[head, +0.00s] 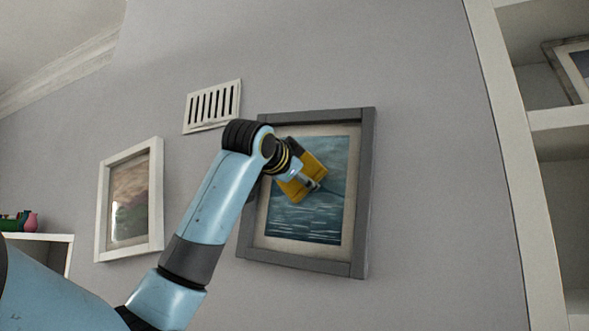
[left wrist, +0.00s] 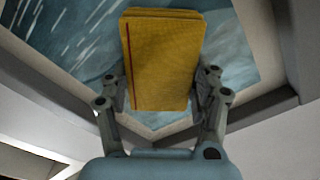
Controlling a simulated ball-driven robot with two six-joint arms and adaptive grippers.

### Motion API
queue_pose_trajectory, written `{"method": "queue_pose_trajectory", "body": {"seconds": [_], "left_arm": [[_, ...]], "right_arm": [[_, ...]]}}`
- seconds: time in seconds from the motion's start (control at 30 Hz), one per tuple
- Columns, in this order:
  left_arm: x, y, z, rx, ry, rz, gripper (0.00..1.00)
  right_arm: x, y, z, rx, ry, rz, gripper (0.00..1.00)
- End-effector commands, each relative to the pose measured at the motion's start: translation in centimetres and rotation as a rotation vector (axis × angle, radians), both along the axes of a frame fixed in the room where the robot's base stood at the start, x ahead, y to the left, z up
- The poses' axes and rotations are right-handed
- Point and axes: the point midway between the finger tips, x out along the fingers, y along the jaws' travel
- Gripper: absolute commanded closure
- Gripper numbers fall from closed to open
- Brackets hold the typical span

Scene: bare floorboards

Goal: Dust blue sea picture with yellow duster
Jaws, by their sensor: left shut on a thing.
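The blue sea picture (head: 305,222) hangs on the grey wall in a grey frame with a pale mat. My left gripper (head: 312,184) is in front of the picture's upper middle, shut on the yellow duster (head: 296,188). In the left wrist view, the duster (left wrist: 160,62) sits between the two fingers of the gripper (left wrist: 160,95), with the sea picture (left wrist: 75,40) behind it. The duster overlaps the picture; I cannot tell whether it touches the surface. My left arm hides part of the frame's left side. My right gripper is not in view.
A white-framed picture (head: 129,205) hangs to the left. A wall vent (head: 212,106) is above, near my arm. White shelves (head: 560,120) stand at the right, with another framed picture (head: 578,68). A low shelf (head: 45,240) at the left holds small coloured items.

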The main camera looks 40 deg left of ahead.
Motion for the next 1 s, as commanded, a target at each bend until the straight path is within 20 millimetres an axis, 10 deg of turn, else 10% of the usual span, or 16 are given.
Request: {"method": "queue_pose_trajectory", "body": {"seconds": [1.0], "left_arm": [[1.9, -5.9, -0.9, 0.000, 0.001, -0.001, 0.64]], "right_arm": [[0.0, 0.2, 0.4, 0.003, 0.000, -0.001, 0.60]]}}
